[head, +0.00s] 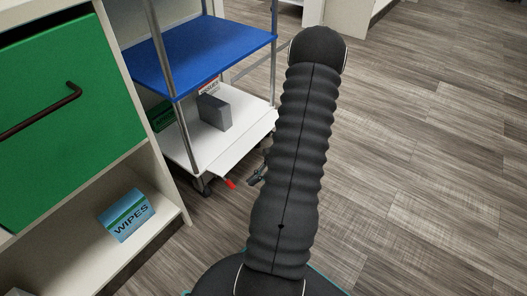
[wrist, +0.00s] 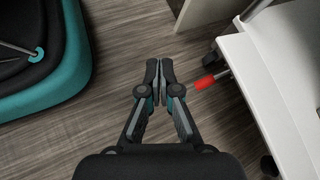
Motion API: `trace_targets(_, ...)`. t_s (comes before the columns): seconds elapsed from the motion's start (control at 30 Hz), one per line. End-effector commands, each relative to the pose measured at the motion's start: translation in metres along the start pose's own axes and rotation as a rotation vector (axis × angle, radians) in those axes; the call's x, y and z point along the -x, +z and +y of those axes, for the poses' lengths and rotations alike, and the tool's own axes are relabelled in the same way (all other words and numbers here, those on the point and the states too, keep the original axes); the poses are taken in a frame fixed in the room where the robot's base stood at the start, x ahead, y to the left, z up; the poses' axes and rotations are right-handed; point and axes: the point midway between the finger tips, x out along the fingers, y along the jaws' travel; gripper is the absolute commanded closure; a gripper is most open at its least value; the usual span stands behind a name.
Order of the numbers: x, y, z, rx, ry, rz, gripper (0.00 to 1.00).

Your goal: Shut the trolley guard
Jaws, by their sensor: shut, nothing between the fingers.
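The trolley (head: 172,160) has a blue upper shelf and a white lower shelf. A thin lever with a red grip (head: 230,184) sticks out low at its front edge. In the wrist view the red grip (wrist: 205,82) is on a metal rod at the white shelf's corner. I cannot tell for sure whether this lever is the guard. My gripper (wrist: 160,72) is shut and empty, left of the red grip. In the head view my gripper (head: 257,178) is partly hidden behind my arm.
A grey box (head: 214,112) stands on the white lower shelf. A cabinet with a green drawer (head: 62,115) is on the left, with a wipes box (head: 127,215) on its open shelf. Wood-look floor (head: 430,170) is clear to the right.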

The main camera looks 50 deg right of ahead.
Motion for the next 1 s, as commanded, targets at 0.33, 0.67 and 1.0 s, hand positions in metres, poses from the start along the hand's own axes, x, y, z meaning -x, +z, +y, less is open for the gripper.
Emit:
trace_targets(0.33,-0.003,-0.111,-0.003,-0.346,-0.429,-0.219,1.00)
trace_targets(0.67,0.036,-0.208,-0.023,-0.536,-0.936,-0.398,1.00)
trace_targets(1.0,0.058,-0.217,-0.047,-0.528,-1.061,-0.441,1.00)
